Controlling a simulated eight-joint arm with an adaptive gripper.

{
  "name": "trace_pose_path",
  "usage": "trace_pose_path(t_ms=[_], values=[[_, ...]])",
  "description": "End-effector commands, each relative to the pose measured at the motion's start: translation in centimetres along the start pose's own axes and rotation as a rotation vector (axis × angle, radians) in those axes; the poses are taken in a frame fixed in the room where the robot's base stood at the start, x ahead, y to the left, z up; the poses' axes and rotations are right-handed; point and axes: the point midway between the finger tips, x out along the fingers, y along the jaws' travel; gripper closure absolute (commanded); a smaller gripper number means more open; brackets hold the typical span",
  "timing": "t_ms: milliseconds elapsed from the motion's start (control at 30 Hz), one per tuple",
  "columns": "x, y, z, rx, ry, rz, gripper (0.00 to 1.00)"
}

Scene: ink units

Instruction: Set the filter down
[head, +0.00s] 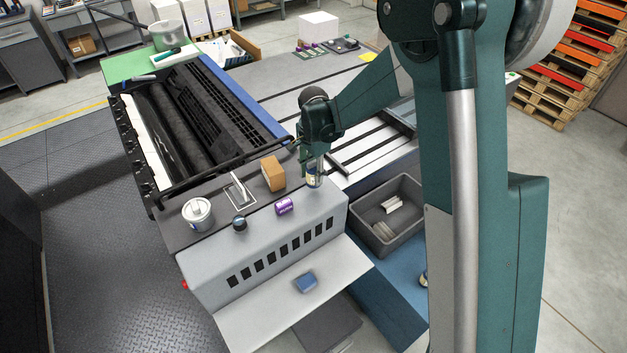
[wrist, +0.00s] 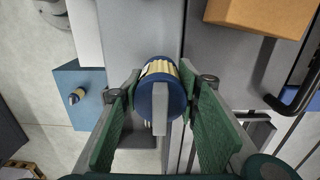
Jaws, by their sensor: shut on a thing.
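The filter (wrist: 158,70), a short cylinder with a blue end cap and a cream pleated side, is between the fingers of my gripper (wrist: 160,88) in the wrist view. The green pads press on it from both sides. In the head view my gripper (head: 314,160) points down at the right end of the grey machine top, with the filter (head: 314,181) showing below it. I cannot tell whether the filter touches the surface.
An orange-brown box (head: 273,173) stands just left of my gripper. A purple box (head: 285,206), a dark-lidded jar (head: 239,223) and a white tub (head: 197,213) share the machine top. A grey bin (head: 361,230) stands to the right. A blue item (head: 307,282) lies on the lower shelf.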

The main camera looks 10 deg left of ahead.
Motion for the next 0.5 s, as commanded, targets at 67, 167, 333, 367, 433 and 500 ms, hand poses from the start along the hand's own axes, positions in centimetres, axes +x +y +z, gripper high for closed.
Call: trace_pose_path(t_ms=[67,167,333,367,433,500], values=[[0.7,0.0,0.0,0.000,0.000,0.000,0.83],[1.7,0.0,0.0,0.000,0.000,0.000,0.83],[3.0,0.0,0.0,0.000,0.000,0.000,0.83],[3.1,0.0,0.0,0.000,0.000,0.000,0.83],[3.3,0.0,0.0,0.000,0.000,0.000,0.83],[3.4,0.0,0.0,0.000,0.000,0.000,0.83]])
